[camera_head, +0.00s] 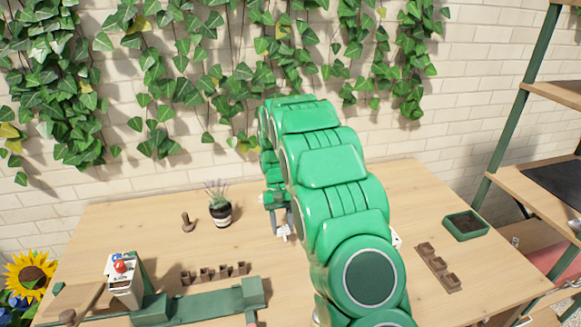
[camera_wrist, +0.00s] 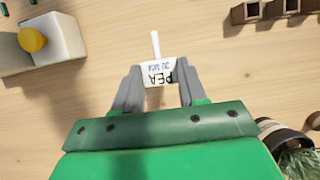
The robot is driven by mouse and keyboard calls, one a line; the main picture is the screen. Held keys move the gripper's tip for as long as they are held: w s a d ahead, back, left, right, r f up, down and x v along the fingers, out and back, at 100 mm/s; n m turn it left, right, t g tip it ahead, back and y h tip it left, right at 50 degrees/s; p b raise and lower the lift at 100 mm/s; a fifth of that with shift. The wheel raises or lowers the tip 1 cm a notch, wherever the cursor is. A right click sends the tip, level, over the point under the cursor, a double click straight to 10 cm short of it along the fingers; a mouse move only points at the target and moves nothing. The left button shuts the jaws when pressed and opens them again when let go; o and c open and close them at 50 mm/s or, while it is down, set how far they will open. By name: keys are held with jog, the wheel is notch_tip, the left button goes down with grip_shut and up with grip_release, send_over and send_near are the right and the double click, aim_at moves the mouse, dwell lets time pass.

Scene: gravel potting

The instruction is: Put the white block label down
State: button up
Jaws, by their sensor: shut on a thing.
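The white block label (camera_wrist: 159,72) is a small white piece with "PEA" lettering and a thin white stem. In the wrist view it sits between the two grey fingers of my gripper (camera_wrist: 158,84), which is shut on it. In the head view my gripper (camera_head: 279,220) is over the middle of the wooden table (camera_head: 350,195), with the white label (camera_head: 284,234) at its fingertips. The label is at or close above the tabletop; I cannot tell whether it touches. My green arm hides part of the table to the right.
A potted lavender (camera_head: 220,212) and a small brown wooden piece (camera_head: 186,222) stand left of my gripper. Brown pot strips (camera_head: 215,273) (camera_head: 438,268) lie in front and right. Bare table surrounds the label.

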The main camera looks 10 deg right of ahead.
jog(key=shift+s+d+m+t, duration=0.15)
jog(key=shift+d+m+t, duration=0.25)
jog(key=shift+d, duration=0.2)
jog(key=w+d+r+m+t+h, duration=0.2)
jog(key=d+m+t+h, duration=0.4)
jog(key=d+m, duration=0.5)
jog(key=w+d+r+m+g+h, duration=0.2)
jog(key=w+r+m+h, duration=0.3)
jog(key=r+m+h, duration=0.15)
jog(key=shift+n+h, duration=0.25)
jog(key=shift+h, duration=0.2)
jog(key=shift+w+d+f, duration=0.55)
jog(key=shift+w+f, duration=1.15)
jog(key=shift+w, duration=0.55)
jog(key=shift+w+d+f, duration=0.55)
jog(key=shift+w+f, duration=1.2)
jog(key=shift+w, duration=0.5)
jog(key=shift+w+d+f, duration=0.55)
jog(key=shift+w+f, duration=1.15)
jog(key=shift+w, duration=0.55)
jog(key=shift+f, duration=1.4)
